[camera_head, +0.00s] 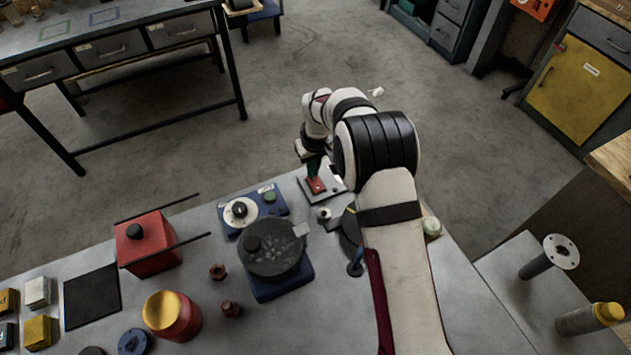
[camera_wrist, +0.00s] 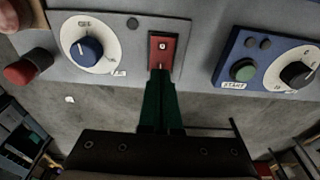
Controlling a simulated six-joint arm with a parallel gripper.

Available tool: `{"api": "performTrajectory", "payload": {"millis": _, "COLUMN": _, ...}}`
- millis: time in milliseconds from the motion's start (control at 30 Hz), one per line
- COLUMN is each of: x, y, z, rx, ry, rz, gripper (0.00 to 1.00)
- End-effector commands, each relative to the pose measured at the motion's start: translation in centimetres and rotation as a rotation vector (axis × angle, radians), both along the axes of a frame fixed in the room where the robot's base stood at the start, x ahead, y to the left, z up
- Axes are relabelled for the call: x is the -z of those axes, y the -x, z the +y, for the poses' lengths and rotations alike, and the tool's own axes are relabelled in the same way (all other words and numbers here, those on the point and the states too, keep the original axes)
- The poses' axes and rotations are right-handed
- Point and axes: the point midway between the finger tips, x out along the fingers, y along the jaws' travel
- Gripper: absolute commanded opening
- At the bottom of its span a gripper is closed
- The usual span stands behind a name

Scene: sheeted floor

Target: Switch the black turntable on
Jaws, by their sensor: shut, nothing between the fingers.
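A black turntable (camera_head: 285,262) with a dark speckled disc on a blue base stands on the bench. Behind it is a blue control box (camera_head: 280,200) with a black knob and a green button; it also shows in the wrist view (camera_wrist: 221,84), with the button marked START. A grey control box (camera_wrist: 189,38) carries a blue-knobbed dial and a red rocker switch (camera_wrist: 162,48). My gripper (camera_wrist: 162,74) is shut and empty, its green fingertips at the near edge of the red switch. I cannot tell whether they touch it. The head view also shows my gripper (camera_head: 315,172) above this switch.
A second dark disc (camera_head: 350,228) is partly hidden by my arm. A red block with rods (camera_head: 150,255) and a yellow-topped red drum (camera_head: 172,315) stand to the left. A red knob (camera_wrist: 30,68) shows left of the grey box in the wrist view.

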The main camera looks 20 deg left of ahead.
Motion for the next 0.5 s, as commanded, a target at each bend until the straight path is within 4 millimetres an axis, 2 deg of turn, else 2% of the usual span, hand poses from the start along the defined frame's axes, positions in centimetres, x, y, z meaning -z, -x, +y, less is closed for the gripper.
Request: {"api": "performTrajectory", "payload": {"millis": 500, "x": 0.81, "y": 0.01, "z": -0.01, "rx": 0.0, "ry": 0.0, "rz": 0.0, "gripper": 0.0}}
